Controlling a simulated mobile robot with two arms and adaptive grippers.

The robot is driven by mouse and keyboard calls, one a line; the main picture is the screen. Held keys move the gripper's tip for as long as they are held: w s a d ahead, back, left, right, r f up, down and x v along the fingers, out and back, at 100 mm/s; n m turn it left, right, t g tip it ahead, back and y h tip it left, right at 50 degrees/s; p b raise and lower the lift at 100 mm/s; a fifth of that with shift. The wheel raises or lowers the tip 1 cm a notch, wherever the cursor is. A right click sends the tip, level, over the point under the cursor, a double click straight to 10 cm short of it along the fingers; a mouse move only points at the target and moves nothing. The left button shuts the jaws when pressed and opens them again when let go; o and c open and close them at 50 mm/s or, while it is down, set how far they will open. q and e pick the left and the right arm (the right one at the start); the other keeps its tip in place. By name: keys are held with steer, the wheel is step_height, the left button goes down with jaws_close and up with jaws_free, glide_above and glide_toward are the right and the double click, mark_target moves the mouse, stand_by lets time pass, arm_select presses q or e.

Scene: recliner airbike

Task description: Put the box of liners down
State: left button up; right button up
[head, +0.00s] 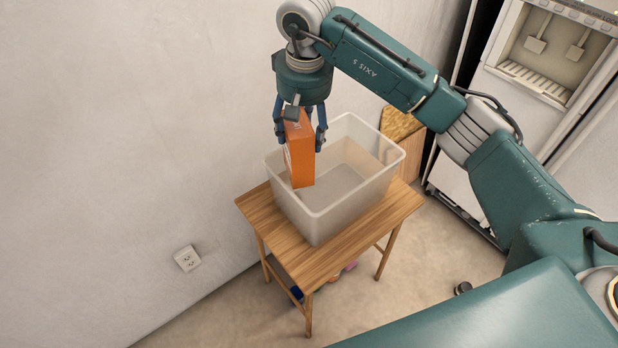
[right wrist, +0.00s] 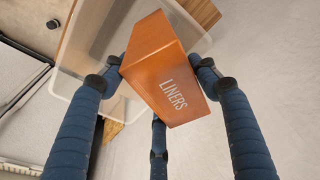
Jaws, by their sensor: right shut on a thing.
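An orange box of liners (head: 300,155) hangs upright over the left part of a translucent bin. In the right wrist view the box (right wrist: 165,75) shows the word LINERS on its side. My right gripper (head: 300,135) is shut on the box, with blue fingers on its sides; the fingers also show in the right wrist view (right wrist: 160,75). The bin (head: 335,222) is open-topped and looks empty in its visible part. I cannot tell whether the box's lower end is below the rim. My left gripper is not in view.
The bin stands on a small wooden table (head: 300,262) near a pale wall with a socket (head: 187,259). Bare table top shows in front of the bin. A fridge with a dispenser (head: 548,50) stands at the right. Small coloured things (head: 345,268) lie under the table.

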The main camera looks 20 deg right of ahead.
mark_target(304, 176)
step_height(304, 176, down, 16)
steer(key=shift+r+p, duration=0.25)
steer(key=shift+p, duration=0.95)
steer(key=shift+f, duration=0.15)
steer(key=o, duration=1.4)
steer(key=shift+o, duration=0.2)
